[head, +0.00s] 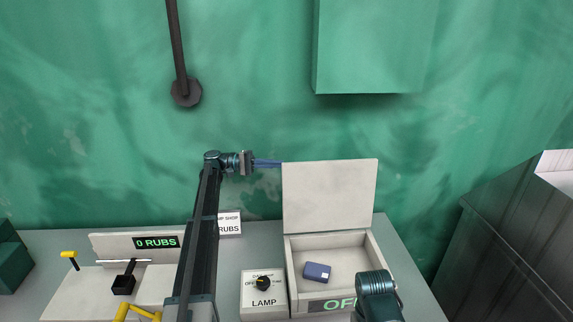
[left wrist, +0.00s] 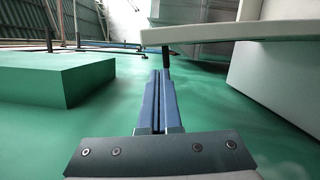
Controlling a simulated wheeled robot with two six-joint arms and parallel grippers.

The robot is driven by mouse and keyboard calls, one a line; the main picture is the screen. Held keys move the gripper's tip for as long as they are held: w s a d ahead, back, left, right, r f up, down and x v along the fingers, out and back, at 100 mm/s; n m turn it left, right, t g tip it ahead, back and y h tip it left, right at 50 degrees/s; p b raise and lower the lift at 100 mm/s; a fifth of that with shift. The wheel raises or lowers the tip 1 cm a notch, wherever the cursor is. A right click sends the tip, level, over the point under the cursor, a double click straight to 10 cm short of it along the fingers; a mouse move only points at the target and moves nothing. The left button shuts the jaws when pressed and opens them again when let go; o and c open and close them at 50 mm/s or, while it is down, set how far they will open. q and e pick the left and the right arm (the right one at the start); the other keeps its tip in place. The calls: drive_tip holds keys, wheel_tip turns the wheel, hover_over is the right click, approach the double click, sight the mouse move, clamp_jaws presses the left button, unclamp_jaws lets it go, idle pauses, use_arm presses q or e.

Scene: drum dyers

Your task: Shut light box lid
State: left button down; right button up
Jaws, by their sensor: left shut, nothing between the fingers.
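The light box (head: 383,262) stands on the bench with its pale lid (head: 330,195) raised upright at the back. A small blue block (head: 317,271) lies inside the open box. My left gripper (head: 280,163) is shut and empty, its blue fingers at the upper left edge of the lid. In the left wrist view the shut fingers (left wrist: 158,100) point forward just under a pale panel edge (left wrist: 200,33), likely the lid. Whether they touch it, I cannot tell. Part of my right arm shows at the lower right, but its fingertips do not.
A LAMP control box with a black knob (head: 263,284) stands left of the light box. A machine with a "0 RUBS" display (head: 157,242) and yellow handles is farther left. A green box (head: 372,45) hangs on the wall above the lid.

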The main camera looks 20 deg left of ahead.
sight(301, 165)
use_arm(q)
drive_tip(key=d, duration=0.3)
drive_tip(key=w+d, duration=0.1)
drive_tip(key=d, duration=0.4)
drive_tip(key=shift+w+d+r, duration=0.15)
drive_tip(key=shift+w+d, duration=0.05)
drive_tip(key=shift+d, duration=0.15)
use_arm(e)
drive_tip(key=shift+r, duration=0.15)
